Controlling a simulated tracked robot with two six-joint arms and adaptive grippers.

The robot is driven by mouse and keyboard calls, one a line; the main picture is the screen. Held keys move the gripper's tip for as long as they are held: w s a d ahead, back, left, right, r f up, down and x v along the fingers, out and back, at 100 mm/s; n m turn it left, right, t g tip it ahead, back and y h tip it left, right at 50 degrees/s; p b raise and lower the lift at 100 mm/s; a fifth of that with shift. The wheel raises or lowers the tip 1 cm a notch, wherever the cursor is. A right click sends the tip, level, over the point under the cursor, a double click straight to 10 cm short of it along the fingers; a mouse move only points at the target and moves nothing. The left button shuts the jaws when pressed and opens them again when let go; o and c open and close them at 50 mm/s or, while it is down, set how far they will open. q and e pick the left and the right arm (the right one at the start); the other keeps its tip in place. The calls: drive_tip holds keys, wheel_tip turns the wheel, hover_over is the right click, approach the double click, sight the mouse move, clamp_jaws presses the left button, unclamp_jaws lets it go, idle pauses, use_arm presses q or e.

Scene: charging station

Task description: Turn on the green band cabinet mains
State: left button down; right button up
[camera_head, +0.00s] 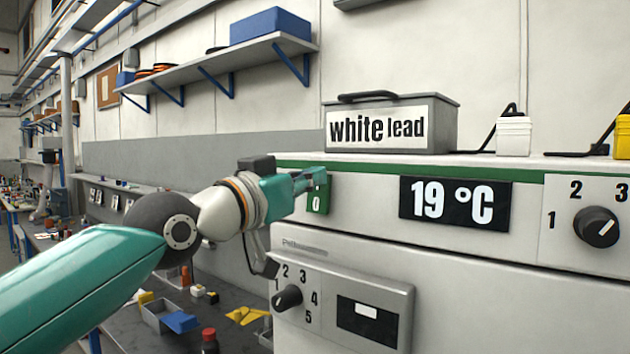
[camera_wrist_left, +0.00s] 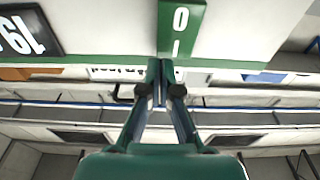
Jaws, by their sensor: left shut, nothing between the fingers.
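The cabinet (camera_head: 470,262) is pale grey with a green band (camera_head: 385,166) along its top front edge. A green mains switch (camera_head: 318,199) marked 0 sits at the band's left end. Its upper part is hidden behind my left gripper (camera_head: 308,180). In the left wrist view the switch (camera_wrist_left: 181,27) shows upside down, with 0 and I marks. My left gripper (camera_wrist_left: 163,68) is shut and empty, its tips at the I end of the switch. I cannot tell whether they touch it. My right gripper is not in view.
A dark 19 °C display (camera_head: 455,203) and a dial (camera_head: 596,227) are on the cabinet front. A grey "white lead" box (camera_head: 392,124) and a white container (camera_head: 514,136) stand on top. Lower left is a second dial (camera_head: 287,298). A cluttered bench (camera_head: 135,318) lies left.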

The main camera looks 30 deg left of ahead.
use_arm(q)
drive_tip(key=s+a+r+b, duration=0.1)
drive_tip(key=s, duration=1.1)
drive_tip(key=shift+s+r, duration=0.25)
drive_tip(key=shift+r, duration=0.15)
drive_tip(key=shift+s, duration=0.1)
